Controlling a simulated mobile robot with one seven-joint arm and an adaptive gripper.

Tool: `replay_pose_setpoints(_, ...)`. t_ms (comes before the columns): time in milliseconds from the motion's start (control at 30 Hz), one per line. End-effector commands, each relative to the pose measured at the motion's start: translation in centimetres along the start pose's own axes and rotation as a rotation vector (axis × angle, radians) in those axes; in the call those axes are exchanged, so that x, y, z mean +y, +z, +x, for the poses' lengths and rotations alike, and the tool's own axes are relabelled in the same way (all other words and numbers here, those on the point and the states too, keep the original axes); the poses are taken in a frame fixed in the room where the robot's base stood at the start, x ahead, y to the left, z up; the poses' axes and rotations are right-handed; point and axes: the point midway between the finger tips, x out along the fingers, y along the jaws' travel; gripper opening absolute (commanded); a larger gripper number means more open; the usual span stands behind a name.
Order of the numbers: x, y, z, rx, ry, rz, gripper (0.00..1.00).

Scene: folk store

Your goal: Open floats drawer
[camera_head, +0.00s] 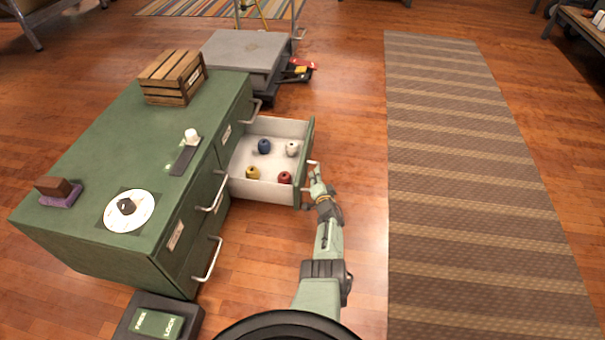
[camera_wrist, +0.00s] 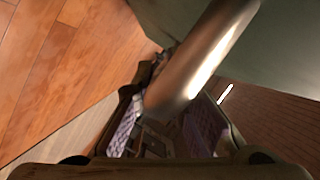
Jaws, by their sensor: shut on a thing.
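A green cabinet (camera_head: 110,140) has one drawer (camera_head: 262,187) pulled well out to the right. The drawer is white inside with a green front. Inside lie a blue float (camera_head: 264,146), a white float (camera_head: 292,148), a yellow float (camera_head: 253,173) and a red float (camera_head: 285,177). My gripper (camera_head: 315,180) is at the drawer's front, shut on its metal handle (camera_head: 312,163). In the wrist view the handle (camera_wrist: 205,55) runs between the two finger pads of my gripper (camera_wrist: 165,125). Part of the handle is hidden by the fingers.
A wooden crate (camera_head: 165,95), a white disc (camera_head: 118,222) and small items sit on the cabinet top. Other drawers are shut. A grey platform (camera_head: 240,52) stands behind. A dark box (camera_head: 135,305) is at the front. Bare floor and a striped rug (camera_head: 460,200) lie right.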

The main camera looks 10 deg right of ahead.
Motion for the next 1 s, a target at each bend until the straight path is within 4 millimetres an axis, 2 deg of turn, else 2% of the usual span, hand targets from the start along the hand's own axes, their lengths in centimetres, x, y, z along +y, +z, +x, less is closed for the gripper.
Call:
replay_pose_setpoints(100, 1.5, -1.8, -0.8, 0.001, 0.004, -0.001, 0.00)
replay_pose_setpoints(333, 2.9, -3.7, -1.6, 0.000, 0.003, 0.000, 0.00)
replay_pose_setpoints(867, 3.2, -4.2, -1.9, -0.002, 0.000, -0.001, 0.00)
replay_pose_setpoints(900, 3.2, -4.2, -1.9, -0.002, 0.000, -0.001, 0.14)
replay_pose_setpoints(1000, 3.2, -4.2, -1.8, -0.002, 0.000, -0.001, 0.21)
